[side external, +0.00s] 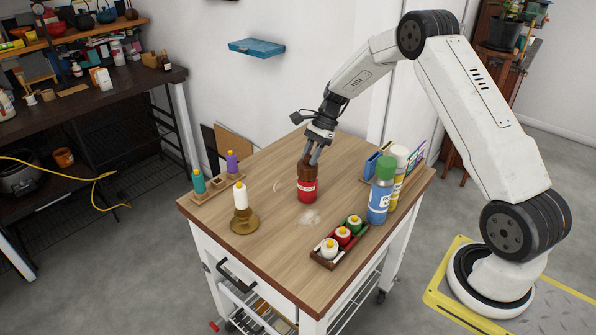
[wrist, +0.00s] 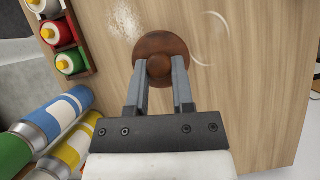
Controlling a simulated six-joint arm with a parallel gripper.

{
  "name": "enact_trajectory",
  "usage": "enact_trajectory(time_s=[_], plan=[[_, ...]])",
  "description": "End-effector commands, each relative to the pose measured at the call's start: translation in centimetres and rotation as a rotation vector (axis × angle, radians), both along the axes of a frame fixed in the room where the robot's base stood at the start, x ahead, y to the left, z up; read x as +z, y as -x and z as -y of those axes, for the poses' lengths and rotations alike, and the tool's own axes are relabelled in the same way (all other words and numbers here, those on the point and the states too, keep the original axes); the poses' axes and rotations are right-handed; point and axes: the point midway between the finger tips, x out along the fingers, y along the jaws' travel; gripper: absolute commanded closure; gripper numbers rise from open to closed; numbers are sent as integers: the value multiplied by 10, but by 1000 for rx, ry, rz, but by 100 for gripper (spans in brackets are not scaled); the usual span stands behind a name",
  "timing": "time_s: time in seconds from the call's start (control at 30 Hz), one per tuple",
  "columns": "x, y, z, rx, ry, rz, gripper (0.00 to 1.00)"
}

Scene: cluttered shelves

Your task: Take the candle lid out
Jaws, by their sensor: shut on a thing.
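A brown round wooden lid (wrist: 160,45) with a small knob shows from above in the wrist view. In the side view, a red-labelled candle jar (side external: 308,190) stands upright near the middle of the wooden cart top, with the brown lid (side external: 306,164) at its upper end. My gripper (side external: 313,154) points down at it from above. In the wrist view, the fingers of my gripper (wrist: 160,76) are shut on the knob of the lid. I cannot tell whether a gap separates lid and jar. The lid hides the jar in the wrist view.
White powder (side external: 310,216) lies before the jar.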

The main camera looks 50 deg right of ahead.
Motion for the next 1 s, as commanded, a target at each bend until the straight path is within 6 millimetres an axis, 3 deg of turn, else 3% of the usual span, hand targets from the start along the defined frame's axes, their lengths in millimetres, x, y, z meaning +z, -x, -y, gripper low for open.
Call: enact_trajectory(time_s=[1.0], plan=[[36, 0, 0, 0, 0, 1, 100]])
